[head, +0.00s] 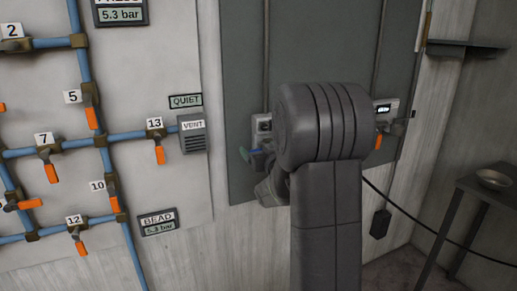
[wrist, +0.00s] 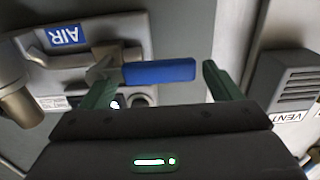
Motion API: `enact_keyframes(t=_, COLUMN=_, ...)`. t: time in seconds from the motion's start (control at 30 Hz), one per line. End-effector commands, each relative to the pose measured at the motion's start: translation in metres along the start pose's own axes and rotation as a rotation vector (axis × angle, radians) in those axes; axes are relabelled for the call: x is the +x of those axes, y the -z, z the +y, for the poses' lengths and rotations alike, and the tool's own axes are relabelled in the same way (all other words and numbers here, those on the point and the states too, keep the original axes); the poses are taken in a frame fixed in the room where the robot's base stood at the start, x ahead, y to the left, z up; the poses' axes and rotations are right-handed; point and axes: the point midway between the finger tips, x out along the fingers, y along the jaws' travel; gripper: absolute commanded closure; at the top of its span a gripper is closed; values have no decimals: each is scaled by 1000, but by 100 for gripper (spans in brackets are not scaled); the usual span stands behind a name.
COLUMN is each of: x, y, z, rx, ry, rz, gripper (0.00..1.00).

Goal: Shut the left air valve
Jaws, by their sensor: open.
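The left air valve shows in the wrist view as a metal body (wrist: 103,60) with a blue lever handle (wrist: 160,72), beside a plate marked AIR (wrist: 64,36). The handle lies sideways in the picture, across the gap between my fingers. My gripper (wrist: 162,66) is open, with one green finger near the handle's valve end and the other just past its free end. I cannot tell whether either finger touches it. In the head view the blue handle (head: 256,151) is small beside my gripper (head: 249,158), and my arm hides much of the panel.
A vent box (head: 193,134) is on the wall left of the grey panel (head: 240,60). Blue pipes with several orange-handled valves (head: 160,155) are farther left. Another orange handle (head: 378,141) is right of my arm. A table with a metal bowl (head: 494,179) stands at right.

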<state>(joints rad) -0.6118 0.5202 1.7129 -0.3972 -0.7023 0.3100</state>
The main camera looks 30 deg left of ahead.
Motion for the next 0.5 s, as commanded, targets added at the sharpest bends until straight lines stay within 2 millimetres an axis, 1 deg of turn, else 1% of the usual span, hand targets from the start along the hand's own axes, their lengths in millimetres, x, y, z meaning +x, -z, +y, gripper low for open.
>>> enact_keyframes(t=0.1, x=5, y=0, z=0, rx=0, ry=0, rz=0, gripper=15)
enact_keyframes(t=0.37, x=6, y=0, z=0, rx=0, ry=0, rz=0, gripper=15)
enact_keyframes(t=0.5, x=5, y=0, z=0, rx=0, ry=0, rz=0, gripper=43)
